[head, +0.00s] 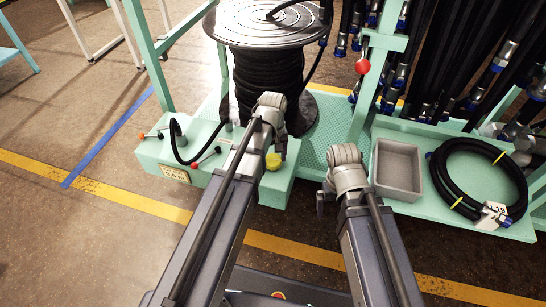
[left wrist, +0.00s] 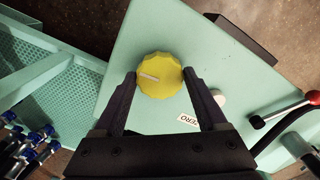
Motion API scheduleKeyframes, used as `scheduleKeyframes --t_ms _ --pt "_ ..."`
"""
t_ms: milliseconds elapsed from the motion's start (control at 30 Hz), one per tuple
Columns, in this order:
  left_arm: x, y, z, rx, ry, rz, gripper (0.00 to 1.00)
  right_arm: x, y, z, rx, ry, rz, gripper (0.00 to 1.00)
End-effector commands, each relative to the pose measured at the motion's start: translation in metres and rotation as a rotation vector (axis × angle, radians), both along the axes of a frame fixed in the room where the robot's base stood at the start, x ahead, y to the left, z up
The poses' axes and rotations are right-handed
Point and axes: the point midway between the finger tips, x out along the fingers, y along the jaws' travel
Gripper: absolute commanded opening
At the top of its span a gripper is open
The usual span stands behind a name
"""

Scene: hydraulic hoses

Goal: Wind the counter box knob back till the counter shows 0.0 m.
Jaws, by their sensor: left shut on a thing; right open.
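The yellow knob (left wrist: 158,76) with a pale pointer line sits on the light green counter box (left wrist: 150,35), next to a small ZERO label (left wrist: 188,120). My left gripper (left wrist: 159,80) has its two fingers on either side of the knob, shut on it. In the head view the knob (head: 273,161) shows beside my left gripper (head: 272,150). The counter display (head: 174,173) is on the box's front face; its digits are too small to read. My right gripper (head: 322,200) hangs to the right of the box, apart from it, its fingers mostly hidden.
A large reel of black hose (head: 265,75) stands behind the box. Red-tipped levers (head: 206,157) and a black hose are on the box. A grey bin (head: 398,168) and a coiled hose (head: 440,170) lie on the green shelf at right. Open floor lies in front.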

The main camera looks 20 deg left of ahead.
Motion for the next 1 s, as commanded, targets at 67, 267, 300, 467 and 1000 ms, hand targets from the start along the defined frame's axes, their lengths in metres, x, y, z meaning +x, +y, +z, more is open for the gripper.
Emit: scheduleKeyframes --t_ms 67,267,300,467,1000 --pt "0.002 0.001 0.0 0.002 -0.003 -0.006 0.19 0.0 0.0 0.0 0.0 0.0 0.0 1.0" --pt "0.001 0.0 0.0 0.002 -0.003 -0.009 0.91 0.0 0.0 0.0 0.0 0.0 0.0 1.0" --pt "0.001 0.0 0.0 0.001 -0.002 -0.009 0.96 0.0 0.0 0.0 0.0 0.0 0.0 1.0" --pt "0.001 0.0 0.0 0.001 -0.001 -0.009 1.0 0.0 0.0 0.0 0.0 0.0 0.0 1.0" --pt "0.0 0.0 0.03 0.001 -0.001 -0.009 1.0 0.0 -0.001 0.03 -0.004 0.0 -0.005 1.0"
